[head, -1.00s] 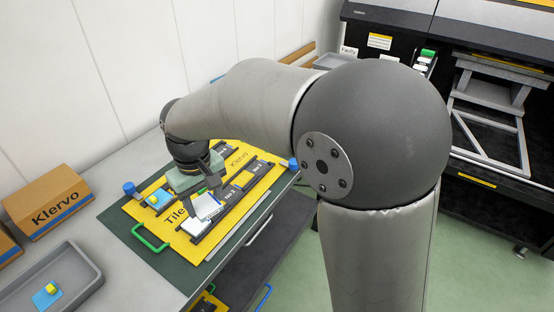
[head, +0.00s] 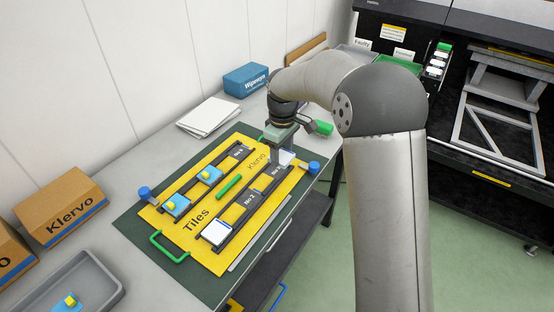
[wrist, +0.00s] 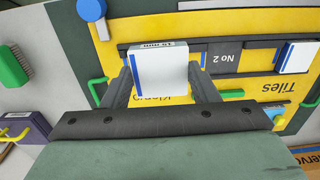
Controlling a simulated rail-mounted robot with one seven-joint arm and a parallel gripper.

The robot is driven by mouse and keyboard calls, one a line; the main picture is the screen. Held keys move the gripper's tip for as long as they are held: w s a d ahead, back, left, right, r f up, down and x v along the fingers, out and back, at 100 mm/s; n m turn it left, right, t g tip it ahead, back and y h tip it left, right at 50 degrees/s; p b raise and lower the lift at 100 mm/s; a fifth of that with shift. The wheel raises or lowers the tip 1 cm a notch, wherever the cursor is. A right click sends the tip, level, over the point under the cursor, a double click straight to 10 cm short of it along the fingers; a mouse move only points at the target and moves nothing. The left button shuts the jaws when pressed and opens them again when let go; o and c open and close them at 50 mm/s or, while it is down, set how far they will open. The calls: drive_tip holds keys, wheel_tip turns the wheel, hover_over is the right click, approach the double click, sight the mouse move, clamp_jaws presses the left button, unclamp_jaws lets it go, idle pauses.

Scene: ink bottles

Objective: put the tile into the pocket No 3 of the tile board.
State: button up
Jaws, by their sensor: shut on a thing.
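My gripper (head: 283,157) is over the far right end of the yellow tile board (head: 222,262). It is shut on a white tile (head: 287,157). In the wrist view, my gripper (wrist: 160,85) has the white tile (wrist: 160,75) between its fingers, with "15 mm" on its edge. The tile is over the dark rail, beside the No 2 label (wrist: 225,58). In the head view the No 3 label (head: 277,170) shows just in front of the gripper. The pocket floor under the tile is hidden; I cannot tell whether the tile touches it.
Another white tile (head: 215,232) sits in the rail's near end. A green-topped brush (wrist: 12,68) lies beyond the board.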

drive_tip(key=p, duration=0.1)
hover_over(276, 170)
wheel_tip(276, 170, down, 6)
drive_tip(key=shift+r, duration=0.1)
drive_tip(key=shift+f, duration=1.55)
